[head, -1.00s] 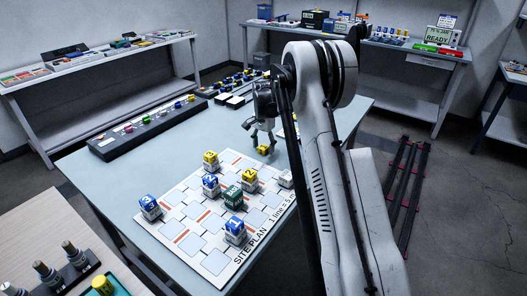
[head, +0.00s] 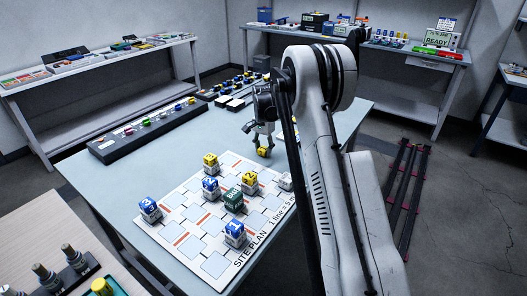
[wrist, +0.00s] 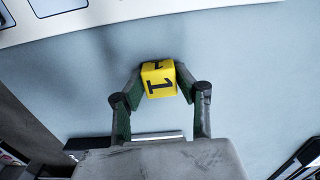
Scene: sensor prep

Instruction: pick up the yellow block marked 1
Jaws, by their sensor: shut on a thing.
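The yellow block marked 1 (wrist: 158,82) is between the fingers of my gripper (wrist: 159,84) in the wrist view, with the digit 1 on the face toward the camera. My gripper is shut on it, one finger on each side. In the head view the block (head: 263,152) shows below my gripper (head: 263,146), over the blue-grey table just beyond the site plan board. I cannot tell whether the block touches the table or is slightly above it.
The white site plan board (head: 213,265) lies in front, carrying several blue, yellow and green blocks on white bases. A dark rack (head: 150,131) with coloured pieces stands at the table's left. Several dark items lie at the back. Bare table lies between rack and board.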

